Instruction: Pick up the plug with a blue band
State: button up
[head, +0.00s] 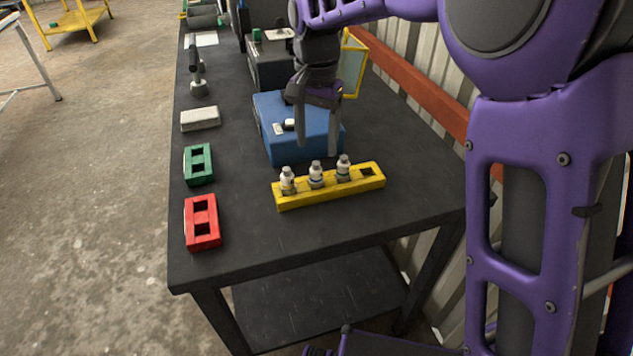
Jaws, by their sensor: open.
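A yellow rack (330,191) lies near the front of the dark workbench. Three white-and-grey plugs stand upright in it: a left plug (288,181), a middle plug (316,175) and a right plug (343,168). The rack's right-end slot is empty. The middle plug seems to carry a bluish band, but the bands are too small to tell for sure. My gripper (317,148) points down, open and empty, its fingertips above and apart from the plugs. Its fingers overlap the blue box in the picture.
A blue box (275,112) stands just behind the rack. A red block (202,236), a green block (187,165) and a grey block (200,119) line the bench's left side. The bench (270,235) is clear in front of the rack. A corrugated wall with a red rail runs along the right.

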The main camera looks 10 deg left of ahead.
aim_at(316, 163)
jog(key=f, duration=0.3)
jog(key=f+b, duration=0.1)
jog(key=f, duration=0.2)
jog(key=shift+s+f, duration=0.2)
jog(key=shift+f, duration=0.15)
grip_shut()
